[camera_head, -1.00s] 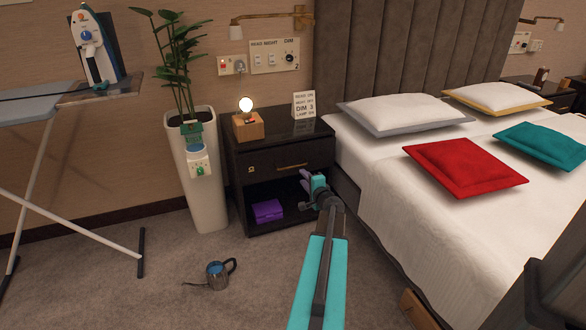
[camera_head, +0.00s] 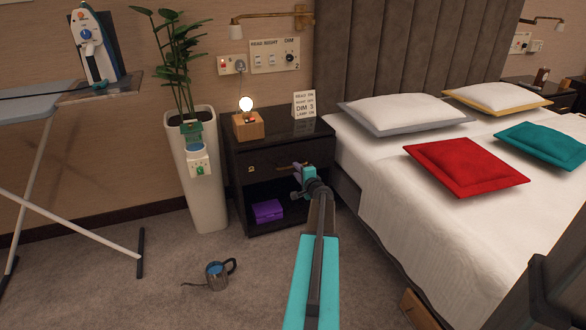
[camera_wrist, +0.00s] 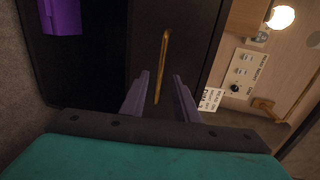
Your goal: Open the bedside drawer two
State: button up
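The dark bedside table (camera_head: 232,195) stands between the planter and the bed. Its drawer front (camera_head: 262,165) is shut and carries a thin brass handle (camera_head: 284,167). The handle also shows in the wrist view (camera_wrist: 162,62). My gripper (camera_head: 297,177) is in front of the drawer, near the right part of the handle. In the wrist view its two purple fingers (camera_wrist: 158,92) are apart, with the handle's near end lying between them in the picture. I cannot tell whether they touch it.
A purple box (camera_head: 267,210) lies in the open shelf below the drawer. A lamp (camera_head: 246,118) and a sign card (camera_head: 304,104) stand on top. The bed (camera_head: 400,200) is close on the right. A kettle (camera_head: 218,276) is on the carpet; a planter (camera_head: 207,205) stands left.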

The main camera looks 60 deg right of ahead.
jog(key=shift+b+x, duration=0.35)
jog(key=shift+x, duration=2.5)
